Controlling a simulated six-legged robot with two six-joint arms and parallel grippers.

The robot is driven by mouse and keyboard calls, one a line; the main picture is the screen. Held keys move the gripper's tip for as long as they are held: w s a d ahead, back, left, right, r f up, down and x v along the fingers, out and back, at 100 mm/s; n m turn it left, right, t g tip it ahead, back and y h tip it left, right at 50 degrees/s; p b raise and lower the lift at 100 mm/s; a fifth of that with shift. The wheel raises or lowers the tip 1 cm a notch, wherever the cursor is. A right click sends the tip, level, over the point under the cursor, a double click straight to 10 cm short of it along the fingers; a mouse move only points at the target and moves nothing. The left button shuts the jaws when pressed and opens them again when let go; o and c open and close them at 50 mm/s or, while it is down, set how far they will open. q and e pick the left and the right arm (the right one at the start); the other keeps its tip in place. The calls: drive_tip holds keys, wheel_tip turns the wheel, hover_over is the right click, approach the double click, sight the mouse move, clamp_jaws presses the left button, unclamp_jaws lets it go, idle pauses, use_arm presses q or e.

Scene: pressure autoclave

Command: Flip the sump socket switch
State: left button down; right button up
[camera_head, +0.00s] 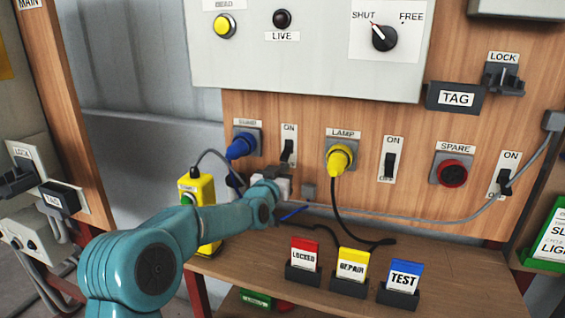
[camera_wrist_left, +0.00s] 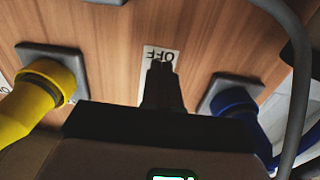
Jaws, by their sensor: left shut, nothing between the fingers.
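The sump socket (camera_head: 247,139) is at the left of the wooden panel, with a blue plug (camera_head: 238,148) in it. Its switch (camera_head: 288,148), on a white plate marked ON, is just to the right. My left gripper (camera_wrist_left: 162,75) is shut and empty, its tips over the OFF end of that plate (camera_wrist_left: 150,52) in the upside-down wrist view. The fingers cover the switch there, so I cannot tell its position or whether they touch it. In the head view my left arm reaches up below the switch. My right gripper is not in view.
The lamp socket with a yellow plug (camera_head: 340,158) and its switch (camera_head: 390,160) are to the right, then the spare socket (camera_head: 452,172). Red, yellow and blue tag cards (camera_head: 352,264) stand on the shelf below. A yellow box (camera_head: 197,188) stands by my arm. Cables cross the panel's lower part.

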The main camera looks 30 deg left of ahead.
use_arm(q)
drive_tip(key=shift+r, duration=0.25)
idle(0.3)
drive_tip(key=shift+s+r+p, duration=0.1)
drive_tip(key=shift+r+p, duration=0.8)
drive_tip(key=shift+r, duration=0.55)
drive_tip(key=shift+w, duration=0.25)
drive_tip(key=shift+s+f, duration=0.1)
drive_tip(key=shift+s, duration=0.3)
drive_tip(key=shift+s+d+f+b, duration=0.2)
drive_tip(key=shift+f+b, duration=0.15)
drive_tip(key=shift+b, duration=0.4)
drive_tip(key=b, duration=0.5)
approach(283, 159)
drive_tip(key=shift+w+a+f, duration=0.1)
drive_tip(key=shift+w+f, duration=0.1)
drive_tip(key=shift+f, duration=0.4)
